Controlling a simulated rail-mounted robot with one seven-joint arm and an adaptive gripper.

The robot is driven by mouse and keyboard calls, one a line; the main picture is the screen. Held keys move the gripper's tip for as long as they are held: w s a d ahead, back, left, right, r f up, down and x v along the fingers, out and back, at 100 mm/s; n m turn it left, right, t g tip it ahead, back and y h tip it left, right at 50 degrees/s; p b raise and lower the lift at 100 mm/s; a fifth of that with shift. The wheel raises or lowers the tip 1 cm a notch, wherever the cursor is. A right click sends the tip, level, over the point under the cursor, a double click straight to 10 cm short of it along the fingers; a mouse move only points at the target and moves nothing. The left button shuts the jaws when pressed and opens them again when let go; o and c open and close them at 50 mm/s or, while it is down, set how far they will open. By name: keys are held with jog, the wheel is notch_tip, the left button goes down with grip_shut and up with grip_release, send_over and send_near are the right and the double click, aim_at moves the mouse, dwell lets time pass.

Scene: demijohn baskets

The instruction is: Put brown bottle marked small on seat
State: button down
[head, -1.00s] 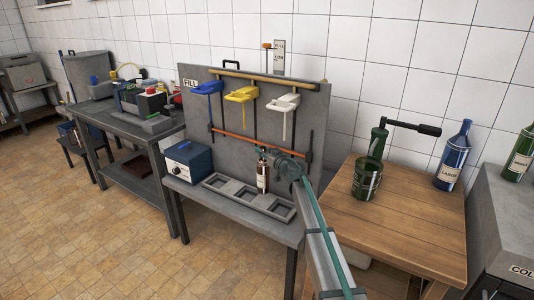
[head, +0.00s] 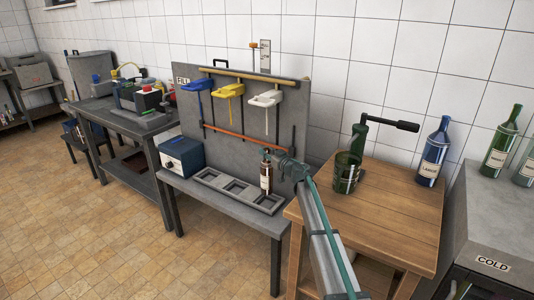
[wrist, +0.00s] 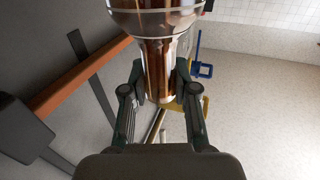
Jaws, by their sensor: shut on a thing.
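A brown bottle (head: 266,180) with a pale label stands upright in my gripper (head: 274,158). In the wrist view, the two fingers (wrist: 159,88) close on its neck (wrist: 157,68). The grey seat tray (head: 238,191) with three square recesses lies on the bench below. The bottle's base appears over the right end of the tray, at its right recess. I cannot tell whether the base touches the tray. The size marking on the label is too small to read.
Blue (head: 197,85), yellow (head: 229,90) and white (head: 264,98) spouts hang on the FILL panel behind. A blue box (head: 182,157) sits left of the tray. The wooden table (head: 385,210) at right holds a green corking device (head: 348,172) and a blue bottle (head: 433,152).

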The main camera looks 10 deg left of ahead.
jog(key=shift+r+p, duration=0.25)
jog(key=shift+p, duration=0.8)
jog(key=shift+f+b, duration=0.6)
jog(key=shift+f, duration=3.4)
jog(key=c, duration=0.8)
grip_release()
notch_tip(320, 180, up, 10)
send_over(271, 169)
jog(key=x, duration=0.3)
jog(key=shift+s, duration=0.2)
